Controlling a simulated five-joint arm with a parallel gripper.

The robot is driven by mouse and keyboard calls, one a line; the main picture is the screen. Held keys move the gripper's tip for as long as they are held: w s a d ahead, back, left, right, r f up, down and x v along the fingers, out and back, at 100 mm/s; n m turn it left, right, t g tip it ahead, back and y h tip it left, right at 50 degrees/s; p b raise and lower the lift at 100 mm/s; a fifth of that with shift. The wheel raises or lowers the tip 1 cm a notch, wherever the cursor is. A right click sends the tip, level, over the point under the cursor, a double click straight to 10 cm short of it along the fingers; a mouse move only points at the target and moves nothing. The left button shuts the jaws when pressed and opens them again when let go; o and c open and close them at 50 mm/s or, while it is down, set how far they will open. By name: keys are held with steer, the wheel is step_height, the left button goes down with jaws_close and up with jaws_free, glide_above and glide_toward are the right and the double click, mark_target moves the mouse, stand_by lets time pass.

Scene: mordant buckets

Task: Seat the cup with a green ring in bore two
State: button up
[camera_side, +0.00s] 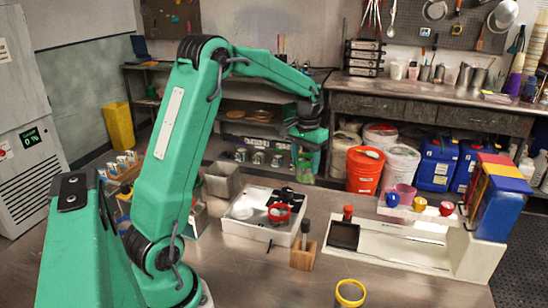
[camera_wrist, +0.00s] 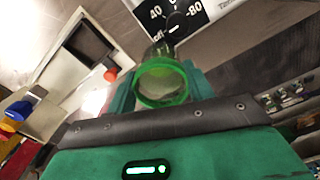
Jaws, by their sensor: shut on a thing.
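My gripper (camera_side: 305,152) is raised above the back of the bench in the side view and is shut on a clear cup with a green ring (camera_side: 306,171). The cup hangs clear of the bench. In the wrist view the green-ringed cup (camera_wrist: 163,84) sits between the two teal fingers, with its ring facing the camera. A white fixture (camera_side: 432,247) with a dark square recess stands on the bench at the right. It also shows at the left of the wrist view (camera_wrist: 62,88). I cannot make out which bore is bore two.
A white tray (camera_side: 236,229) holds a red-ringed cup (camera_side: 279,212). A wooden block (camera_side: 303,256) with an upright tool stands beside it. A yellow-ringed cup (camera_side: 350,293) is at the front.

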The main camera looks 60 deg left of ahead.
steer(key=s+d, duration=0.4)
steer(key=s, duration=0.4)
steer(key=s+d+n, duration=0.1)
steer(key=s+d, duration=0.4)
steer(key=s, duration=0.4)
steer(key=shift+s+d+r, duration=0.15)
steer(key=shift+d+r, duration=0.1)
steer(key=shift+r, duration=0.2)
steer(key=shift+a, duration=0.1)
steer(key=s+a+f, duration=0.2)
steer(key=a+f, duration=0.5)
steer(key=a, duration=0.4)
steer(key=shift+a, duration=0.2)
steer(key=shift+f, duration=2)
steer(key=shift+f, duration=0.15)
